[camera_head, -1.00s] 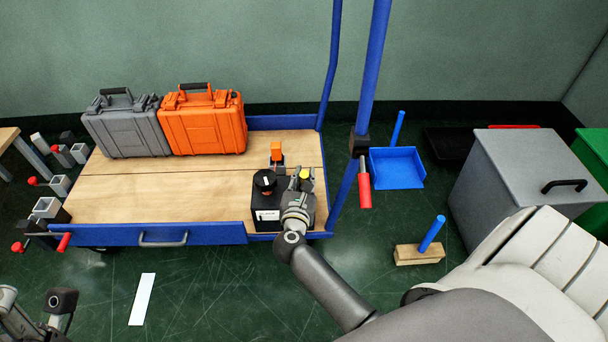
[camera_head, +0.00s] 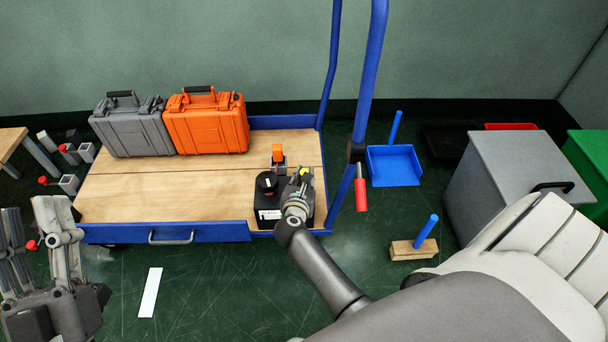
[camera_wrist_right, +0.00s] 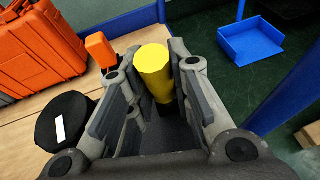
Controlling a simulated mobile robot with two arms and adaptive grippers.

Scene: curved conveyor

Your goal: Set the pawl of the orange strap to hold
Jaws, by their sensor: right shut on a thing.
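A black box (camera_head: 268,214) stands at the front right corner of the wooden cart deck. It carries a round black knob (camera_head: 266,181) with a white mark, also in the right wrist view (camera_wrist_right: 66,124). Behind it is a small upright orange block (camera_head: 278,153), also in the wrist view (camera_wrist_right: 100,48). My right gripper (camera_head: 303,182) is at the box's right side, shut on a yellow knob (camera_wrist_right: 154,70) between its fingers. The knob's lower part is hidden. I cannot make out a strap or pawl clearly. My left gripper (camera_head: 32,218) is open and empty at lower left.
A grey case (camera_head: 132,132) and an orange case (camera_head: 206,126) stand at the back of the deck. A blue tray (camera_head: 395,167) and a grey bin (camera_head: 510,180) are further right. The deck's middle is clear.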

